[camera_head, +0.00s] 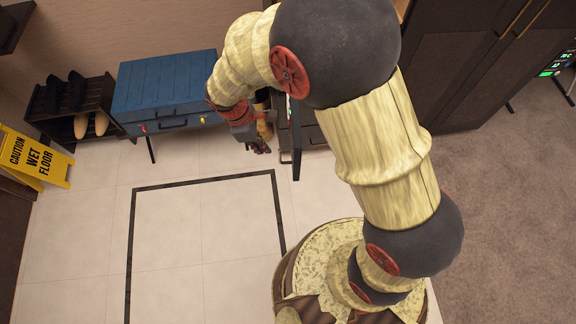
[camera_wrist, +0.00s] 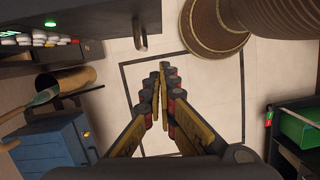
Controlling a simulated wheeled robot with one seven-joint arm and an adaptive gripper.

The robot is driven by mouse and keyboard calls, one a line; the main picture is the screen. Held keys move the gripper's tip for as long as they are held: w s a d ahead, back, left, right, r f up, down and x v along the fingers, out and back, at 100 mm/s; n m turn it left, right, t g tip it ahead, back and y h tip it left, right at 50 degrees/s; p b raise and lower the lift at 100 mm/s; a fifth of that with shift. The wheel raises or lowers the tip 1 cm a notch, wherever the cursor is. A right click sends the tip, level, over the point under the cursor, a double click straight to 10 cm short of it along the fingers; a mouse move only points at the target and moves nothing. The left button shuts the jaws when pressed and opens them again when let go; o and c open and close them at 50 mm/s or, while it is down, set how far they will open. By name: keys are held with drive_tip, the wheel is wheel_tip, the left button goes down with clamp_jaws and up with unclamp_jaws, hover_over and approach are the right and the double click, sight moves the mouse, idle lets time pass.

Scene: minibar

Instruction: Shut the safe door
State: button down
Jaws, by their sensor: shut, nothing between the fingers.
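The safe door (camera_head: 296,145) stands open in the head view, seen nearly edge-on as a narrow dark panel. Its handle (camera_head: 286,158) sticks out on the left side. In the wrist view, the dark door (camera_wrist: 95,22) crosses the top left, with the handle (camera_wrist: 140,35) at its right end and a green light at its left. My gripper (camera_head: 262,148) is just left of the door in the head view, apart from it. In the wrist view my gripper (camera_wrist: 160,70) is shut and empty, below the handle. My arm hides much of the safe's surroundings.
A blue case (camera_head: 168,88) on a stand and a shoe rack (camera_head: 75,105) are at the left. A yellow wet-floor sign (camera_head: 35,158) stands at the far left. A tan cylinder (camera_wrist: 65,80) lies near the door. The tiled floor (camera_head: 200,240) is clear.

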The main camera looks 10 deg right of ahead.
drive_tip(key=d+f+b, duration=0.2)
drive_tip(key=d+f, duration=0.4)
drive_tip(key=f, duration=0.3)
drive_tip(key=shift+s+d+f, duration=0.15)
drive_tip(key=shift+s+f, duration=0.15)
drive_tip(key=shift+f, duration=0.1)
drive_tip(key=shift+d+n, duration=0.1)
drive_tip(key=shift+n, duration=0.2)
